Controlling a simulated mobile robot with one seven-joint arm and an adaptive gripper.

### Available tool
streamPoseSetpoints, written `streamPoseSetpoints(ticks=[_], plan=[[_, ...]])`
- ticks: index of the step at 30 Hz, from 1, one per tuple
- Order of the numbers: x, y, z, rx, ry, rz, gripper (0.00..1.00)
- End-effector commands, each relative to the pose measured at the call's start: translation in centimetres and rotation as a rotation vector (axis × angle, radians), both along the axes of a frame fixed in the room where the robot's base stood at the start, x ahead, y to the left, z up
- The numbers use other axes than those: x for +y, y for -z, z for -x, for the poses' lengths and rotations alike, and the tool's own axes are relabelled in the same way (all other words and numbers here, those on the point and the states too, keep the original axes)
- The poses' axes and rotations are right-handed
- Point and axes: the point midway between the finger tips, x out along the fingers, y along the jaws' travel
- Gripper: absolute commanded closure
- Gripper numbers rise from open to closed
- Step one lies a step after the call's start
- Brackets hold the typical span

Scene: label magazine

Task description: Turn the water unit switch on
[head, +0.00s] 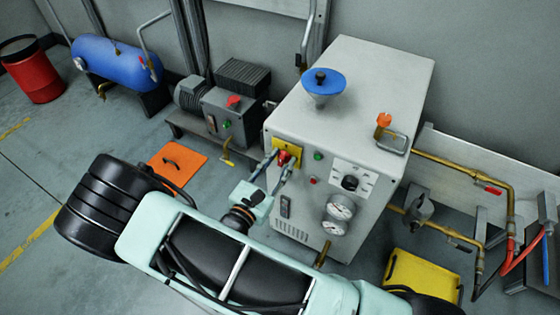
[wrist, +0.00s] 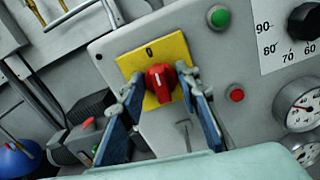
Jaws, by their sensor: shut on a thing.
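The water unit (head: 345,95) is a pale grey cabinet in the middle of the head view. Its switch is a red rotary knob (wrist: 160,80) on a yellow plate (wrist: 148,56) marked "0" above the knob. The red knob also shows in the head view (head: 283,157), at the upper left of the front panel. My gripper (wrist: 163,88) has its two blue-padded fingers on either side of the knob and is shut on it. The finger tips partly cover the plate's sides. I cannot tell the knob's exact angle.
A green button (wrist: 220,18), a red button (wrist: 237,95), a black dial (wrist: 305,22) and gauges (wrist: 298,104) sit right of the switch. A motor unit (head: 228,112) stands left of the cabinet. Brass pipes (head: 455,165) run on the right.

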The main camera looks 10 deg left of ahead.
Motion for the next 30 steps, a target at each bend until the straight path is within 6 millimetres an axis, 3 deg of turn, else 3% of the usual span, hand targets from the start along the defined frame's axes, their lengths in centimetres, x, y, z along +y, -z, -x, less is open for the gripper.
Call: streamPoseSetpoints(ticks=[30], plan=[[-0.22, 0.6, 0.15, -0.308, 0.0, -0.896, 0.94]])
